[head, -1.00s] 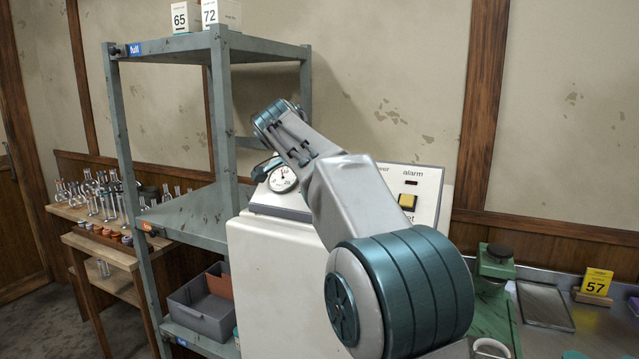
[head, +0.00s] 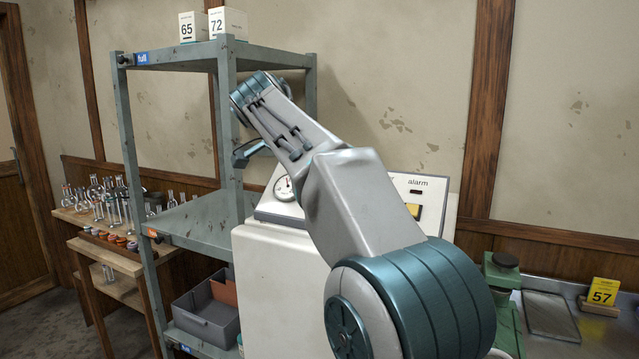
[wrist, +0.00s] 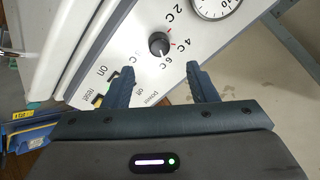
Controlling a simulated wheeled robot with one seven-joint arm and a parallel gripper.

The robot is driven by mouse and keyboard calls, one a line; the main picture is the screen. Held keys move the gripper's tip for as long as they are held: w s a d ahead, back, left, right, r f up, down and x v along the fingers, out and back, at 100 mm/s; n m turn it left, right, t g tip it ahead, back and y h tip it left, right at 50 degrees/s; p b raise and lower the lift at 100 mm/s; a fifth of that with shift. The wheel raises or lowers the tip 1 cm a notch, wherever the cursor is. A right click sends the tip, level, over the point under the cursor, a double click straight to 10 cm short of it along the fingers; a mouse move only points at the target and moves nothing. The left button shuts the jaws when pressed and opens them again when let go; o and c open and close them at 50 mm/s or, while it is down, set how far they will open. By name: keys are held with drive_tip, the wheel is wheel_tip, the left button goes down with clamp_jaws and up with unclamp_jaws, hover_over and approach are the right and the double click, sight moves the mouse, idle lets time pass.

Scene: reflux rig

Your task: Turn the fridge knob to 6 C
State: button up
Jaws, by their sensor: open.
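The fridge (head: 275,275) is a white cabinet with a sloped control panel, partly hidden behind my arm in the head view. In the wrist view the black round knob (wrist: 158,45) sits on the white panel, with 2 C, 4 C and 6 C printed around it. One further label is partly covered by the left finger. Which mark the knob points at is too small to tell. My gripper (wrist: 160,80) is open and empty, its fingertips below the knob in the picture, one to each side and apart from it. In the head view the knob is hidden.
A round gauge (head: 284,188) is on the panel near the knob. A bench with glassware is further left.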

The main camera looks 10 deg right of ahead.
drive_tip(key=v, duration=0.5)
drive_tip(key=shift+a+r, duration=0.1)
drive_tip(key=s+d+f+n+g+y+p, duration=0.1)
drive_tip(key=s+d+f+n+y+p, duration=0.1)
drive_tip(key=s+f+n, duration=0.3)
drive_tip(key=s+d+f+n+g+y+p, duration=0.2)
drive_tip(key=s+f+n, duration=0.3)
drive_tip(key=s+f, duration=0.7)
drive_tip(key=s+d+f+n+g+y+p, duration=0.1)
drive_tip(key=s+f+n+p, duration=0.3)
drive_tip(key=s+f, duration=0.5)
drive_tip(key=s+d+n+y, duration=0.1)
drive_tip(key=s, duration=0.1)
drive_tip(key=shift+s+d+f+n+g, duration=0.15)
drive_tip(key=shift+s+f+n+g, duration=0.15)
drive_tip(key=shift+s+n, duration=0.1)
